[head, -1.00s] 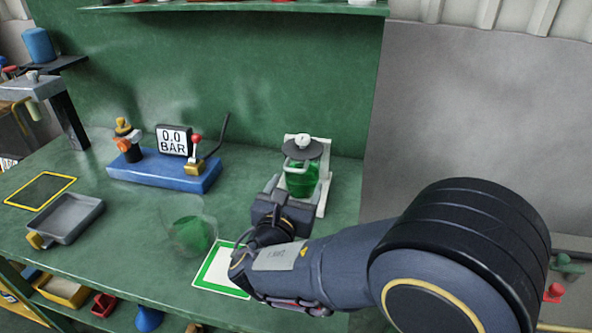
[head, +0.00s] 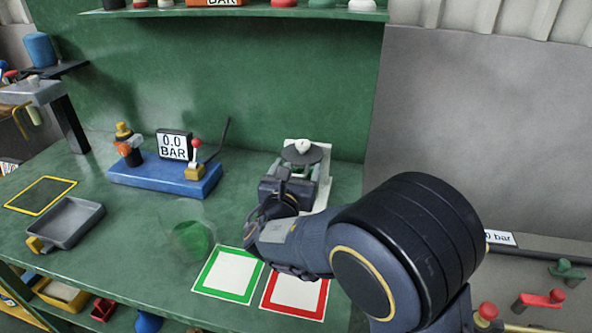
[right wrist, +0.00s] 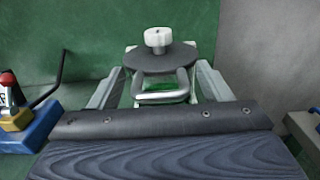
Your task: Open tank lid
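The tank lid (head: 306,153) is a dark round disc with a white knob (head: 303,146), on top of the tank in its pale stand (head: 325,180). The lid looks closed, and most of the green tank body is hidden behind my right gripper (head: 287,185). In the right wrist view the lid (right wrist: 160,60) and white knob (right wrist: 158,38) are straight ahead, with a silver handle (right wrist: 162,97) below the lid. My right gripper (right wrist: 161,85) is open, its fingers apart on either side of the handle. I see no contact. My left gripper is not in view.
A blue pressure gauge base (head: 165,177) reading 0.0 BAR stands left of the tank. A clear bowl with green content (head: 190,238), a grey tray (head: 68,222), a green-framed mat (head: 228,274) and a red-framed mat (head: 296,294) lie on the bench.

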